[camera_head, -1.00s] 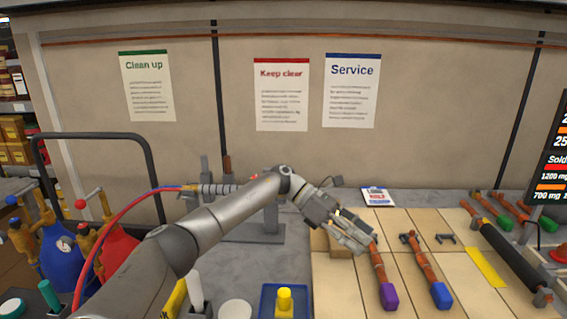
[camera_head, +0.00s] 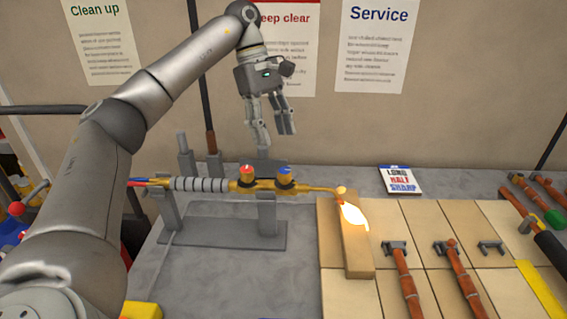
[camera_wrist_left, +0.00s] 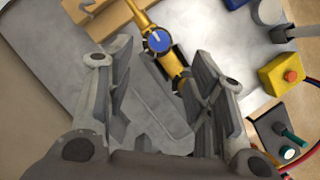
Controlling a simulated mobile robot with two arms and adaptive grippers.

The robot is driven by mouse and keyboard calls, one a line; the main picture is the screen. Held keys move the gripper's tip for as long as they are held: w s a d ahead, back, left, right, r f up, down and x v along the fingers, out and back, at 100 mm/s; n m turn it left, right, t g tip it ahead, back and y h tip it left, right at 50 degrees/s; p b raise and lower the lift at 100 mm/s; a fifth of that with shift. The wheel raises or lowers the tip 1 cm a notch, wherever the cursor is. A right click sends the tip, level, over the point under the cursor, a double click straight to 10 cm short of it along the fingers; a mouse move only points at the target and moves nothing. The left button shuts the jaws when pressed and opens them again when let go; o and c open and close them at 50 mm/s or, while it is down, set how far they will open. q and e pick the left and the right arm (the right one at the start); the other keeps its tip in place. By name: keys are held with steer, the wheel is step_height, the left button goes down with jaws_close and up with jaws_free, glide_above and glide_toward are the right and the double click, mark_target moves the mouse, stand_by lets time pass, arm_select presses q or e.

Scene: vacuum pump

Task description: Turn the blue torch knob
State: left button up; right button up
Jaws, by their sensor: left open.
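The brass torch (camera_head: 262,183) lies on a grey stand, its hose end at the left and its nozzle at the right. Its blue knob (camera_head: 286,172) is on top, to the right of a red knob (camera_head: 247,171). A bright flame (camera_head: 354,216) shows at the nozzle. My left gripper (camera_head: 275,139) is open and empty, above the torch and apart from it, fingers pointing down. In the left wrist view the blue knob (camera_wrist_left: 158,40) shows beyond and between the fingertips (camera_wrist_left: 147,68). The red knob is not clearly seen there. My right gripper is not in view.
A wooden block (camera_head: 356,262) stands by the flame on a tiled surface. Copper pipes (camera_head: 402,280) and a black tube (camera_head: 553,250) lie to the right. A small card (camera_head: 400,180) lies behind the tiles. The wall is close behind.

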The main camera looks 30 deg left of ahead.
mark_target(284, 169)
arm_select(q)
steer(key=p+x, duration=0.1)
steer(key=x, duration=0.7)
steer(key=shift+f, duration=0.2)
steer(key=shift+d+f, duration=0.2)
steer(key=shift+f, duration=0.1)
steer(key=c, duration=0.8)
steer(key=shift+c, duration=1.2)
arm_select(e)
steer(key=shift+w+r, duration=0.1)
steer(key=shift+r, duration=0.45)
